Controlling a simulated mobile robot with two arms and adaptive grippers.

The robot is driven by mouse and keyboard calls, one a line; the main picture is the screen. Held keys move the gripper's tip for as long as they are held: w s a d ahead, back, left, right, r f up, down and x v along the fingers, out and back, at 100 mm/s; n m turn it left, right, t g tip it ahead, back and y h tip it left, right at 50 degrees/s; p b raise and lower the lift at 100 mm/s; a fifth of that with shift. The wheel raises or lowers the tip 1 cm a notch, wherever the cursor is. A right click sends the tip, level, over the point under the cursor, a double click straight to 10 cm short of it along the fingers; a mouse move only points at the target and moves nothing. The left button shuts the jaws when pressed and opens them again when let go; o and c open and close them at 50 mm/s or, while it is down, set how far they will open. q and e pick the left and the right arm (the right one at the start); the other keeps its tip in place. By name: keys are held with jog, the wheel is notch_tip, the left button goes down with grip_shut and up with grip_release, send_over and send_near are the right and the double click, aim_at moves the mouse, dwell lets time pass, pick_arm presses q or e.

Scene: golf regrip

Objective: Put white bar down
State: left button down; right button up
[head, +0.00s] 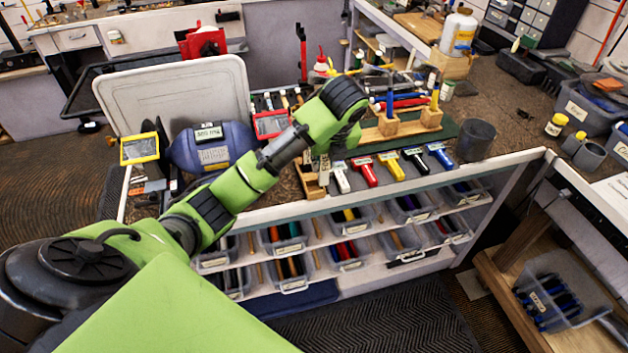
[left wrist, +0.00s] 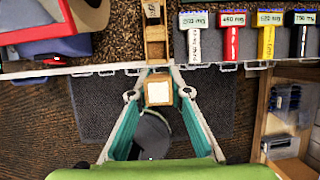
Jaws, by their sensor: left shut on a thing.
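My left gripper (left wrist: 159,84) shows in the left wrist view with its teal fingers closed on a small block-like end (left wrist: 158,92) with a white face and tan edges. I take this for the white bar seen end-on; its full length is not visible. In the head view my green left arm reaches over the bench, and its gripper is mostly hidden beside the wooden rack (head: 308,180). The rack also shows in the left wrist view (left wrist: 155,40), just beyond the fingertips. My right gripper is not in view.
Bins (head: 283,243) fill shelves below the bench edge.

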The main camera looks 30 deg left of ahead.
pick_arm(q)
jog(key=p+x, duration=0.1)
jog(key=x, duration=0.2)
jog(key=a+p+x, duration=0.1)
jog(key=p+x, duration=0.1)
jog(key=x, duration=0.1)
jog(key=p+x, duration=0.1)
jog(key=x, duration=0.3)
jog(key=shift+w+a+r, duration=0.25)
jog(key=shift+w+a, duration=0.1)
jog(key=shift+f, duration=0.2)
jog(key=c, duration=1.9)
grip_release()
